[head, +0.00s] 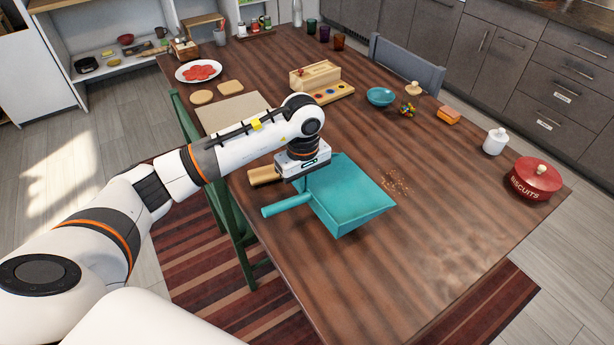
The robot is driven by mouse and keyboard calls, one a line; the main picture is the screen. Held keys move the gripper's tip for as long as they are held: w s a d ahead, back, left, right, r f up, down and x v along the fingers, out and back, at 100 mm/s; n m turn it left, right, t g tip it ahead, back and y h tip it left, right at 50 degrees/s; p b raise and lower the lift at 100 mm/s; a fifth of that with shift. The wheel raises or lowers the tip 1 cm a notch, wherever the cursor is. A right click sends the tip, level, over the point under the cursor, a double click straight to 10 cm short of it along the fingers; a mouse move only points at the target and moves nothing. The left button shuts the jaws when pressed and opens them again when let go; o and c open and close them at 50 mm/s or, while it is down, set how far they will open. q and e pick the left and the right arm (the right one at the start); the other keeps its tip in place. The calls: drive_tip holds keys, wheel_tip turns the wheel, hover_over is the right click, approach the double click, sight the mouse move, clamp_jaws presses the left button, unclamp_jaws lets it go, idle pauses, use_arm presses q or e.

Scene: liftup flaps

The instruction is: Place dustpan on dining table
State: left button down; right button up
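The teal dustpan (352,198) shows over the near-left part of the brown dining table (450,215). Its handle points left, toward the table's edge, and its pan opens to the right. I cannot tell for sure whether it rests on the table or is slightly above it. My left gripper (303,168) is at the dustpan's back left corner, pointing down. Its fingers are hidden by the gripper body and the pan, so I cannot tell whether they hold anything. My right gripper is not in view.
A light wooden piece (262,176) sticks out left of the gripper. Crumbs (396,182) lie right of the pan. A red biscuit tin (534,178), white jar (495,141) and blue bowl (380,97) stand farther off. The table's near right part is clear. A green chair (234,238) stands at the left edge.

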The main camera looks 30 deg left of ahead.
use_arm(q)
wheel_tip(320, 180, down, 3)
drive_tip(key=shift+w+f, duration=0.1)
drive_tip(key=shift+f, duration=0.55)
wheel_tip(320, 180, down, 3)
drive_tip(key=shift+f+p, duration=0.1)
drive_tip(key=shift+p, duration=0.3)
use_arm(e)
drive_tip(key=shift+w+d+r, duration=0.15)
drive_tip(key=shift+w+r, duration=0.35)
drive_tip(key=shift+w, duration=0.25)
use_arm(q)
drive_tip(key=shift+f, duration=0.15)
drive_tip(key=c, duration=1.6)
unclamp_jaws()
drive_tip(key=shift+c, duration=0.2)
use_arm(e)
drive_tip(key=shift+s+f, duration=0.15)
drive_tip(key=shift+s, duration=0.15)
